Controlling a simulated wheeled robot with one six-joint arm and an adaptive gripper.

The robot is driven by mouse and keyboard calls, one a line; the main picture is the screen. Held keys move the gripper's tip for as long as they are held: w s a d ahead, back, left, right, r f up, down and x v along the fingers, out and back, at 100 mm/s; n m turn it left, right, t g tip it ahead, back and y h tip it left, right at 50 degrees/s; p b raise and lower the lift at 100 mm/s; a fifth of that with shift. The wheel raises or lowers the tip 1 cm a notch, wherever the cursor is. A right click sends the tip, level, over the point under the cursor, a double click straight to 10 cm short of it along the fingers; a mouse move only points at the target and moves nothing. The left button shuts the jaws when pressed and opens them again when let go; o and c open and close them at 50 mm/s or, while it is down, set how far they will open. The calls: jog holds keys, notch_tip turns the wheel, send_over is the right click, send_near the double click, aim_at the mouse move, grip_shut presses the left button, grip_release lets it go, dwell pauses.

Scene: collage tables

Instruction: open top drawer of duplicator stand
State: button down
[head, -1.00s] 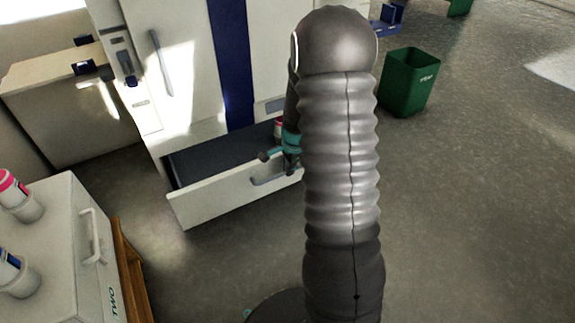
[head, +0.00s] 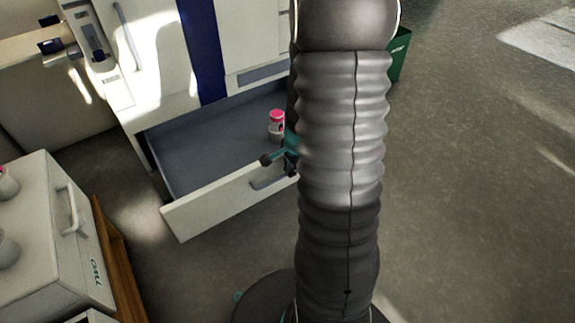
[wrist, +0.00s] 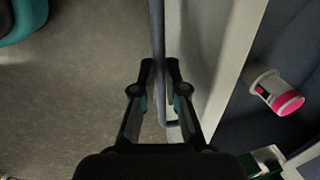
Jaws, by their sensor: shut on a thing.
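The white stand (head: 150,40) with a dark blue stripe has a drawer (head: 225,205) pulled well out, showing its grey inside. A white bottle with a pink cap (head: 276,125) stands in the drawer; it also shows in the wrist view (wrist: 277,93). The drawer's handle (head: 268,182) is a grey bar on its front. In the wrist view, my gripper (wrist: 159,66) is shut on the handle (wrist: 158,35), one finger on each side. In the head view my arm hides part of the gripper and the drawer's right end.
A white unit (head: 35,215) with a handle and pink-capped bottle stands at the lower left, beside a wooden edge (head: 118,260). A green bin (head: 400,55) is partly behind my arm. The floor at right is clear.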

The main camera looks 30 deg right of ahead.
jog(key=shift+s+a+f, duration=0.1)
jog(key=c, duration=1.2)
grip_release()
jog(key=shift+r, duration=0.2)
notch_tip(320, 180, up, 12)
jog(key=s, duration=0.2)
jog(key=shift+f, duration=0.25)
jog(key=shift+s, duration=0.1)
